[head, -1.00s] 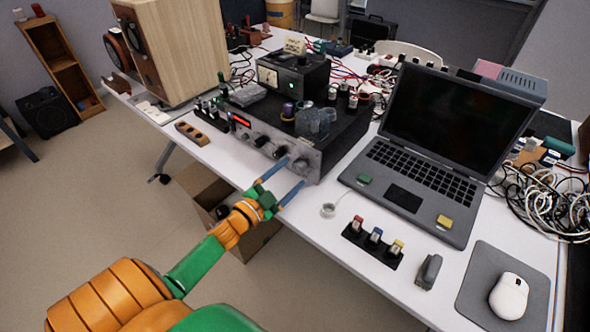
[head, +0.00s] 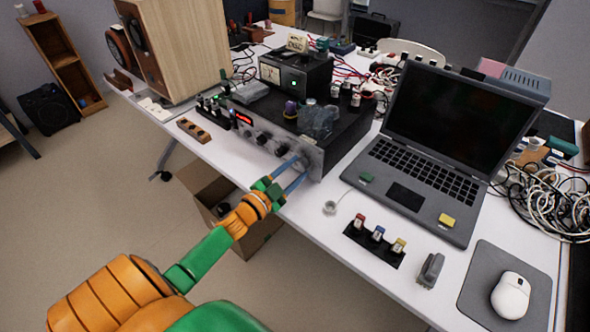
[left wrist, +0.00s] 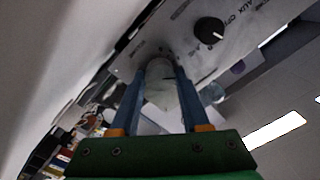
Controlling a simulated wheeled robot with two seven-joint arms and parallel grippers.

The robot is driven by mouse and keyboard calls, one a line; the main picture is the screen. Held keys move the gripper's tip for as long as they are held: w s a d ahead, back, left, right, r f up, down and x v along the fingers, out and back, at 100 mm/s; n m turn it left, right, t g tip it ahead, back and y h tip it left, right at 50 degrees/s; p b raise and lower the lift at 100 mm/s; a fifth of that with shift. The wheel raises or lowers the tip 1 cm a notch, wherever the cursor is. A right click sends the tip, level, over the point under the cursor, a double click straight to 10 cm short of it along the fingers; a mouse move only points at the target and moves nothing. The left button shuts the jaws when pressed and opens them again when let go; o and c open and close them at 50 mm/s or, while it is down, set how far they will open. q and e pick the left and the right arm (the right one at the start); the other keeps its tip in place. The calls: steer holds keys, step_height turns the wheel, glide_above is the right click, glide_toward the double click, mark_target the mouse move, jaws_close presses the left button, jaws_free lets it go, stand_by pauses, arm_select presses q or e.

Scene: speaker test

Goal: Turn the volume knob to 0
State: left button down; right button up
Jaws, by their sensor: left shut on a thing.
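The amplifier (head: 247,128) is a dark box with a grey front panel, standing near the front edge of the white table. Its large silvery volume knob (left wrist: 160,86) sits between the two blue fingers of my left gripper (left wrist: 160,72) in the left wrist view. The gripper (head: 302,164) is shut on that knob at the right end of the panel in the head view. The fingers largely hide the knob there, and I cannot read its setting. A smaller black knob with a white mark (left wrist: 209,30) is beside it on the panel. My right gripper is not in view.
An open laptop (head: 420,165) stands right of the amplifier. A wooden speaker (head: 180,45) is at the back left. A black strip with coloured pieces (head: 373,245) lies in front of the laptop. A cardboard box (head: 250,240) is below the table edge.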

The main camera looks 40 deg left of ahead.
arm_select(q)
steer(key=shift+n, duration=0.3)
steer(key=n+p, duration=0.1)
steer(key=n, duration=0.1)
steer(key=shift+n, duration=0.4)
steer(key=n+p, duration=0.1)
steer(key=n, duration=0.3)
steer(key=shift+n, duration=0.3)
steer(key=n, duration=0.4)
steer(key=shift+n+p, duration=0.3)
steer(key=shift+f+n, duration=0.1)
steer(key=shift+n, duration=2.1)
steer(key=shift+d, duration=0.1)
steer(key=shift+c, duration=1.9)
jaws_free()
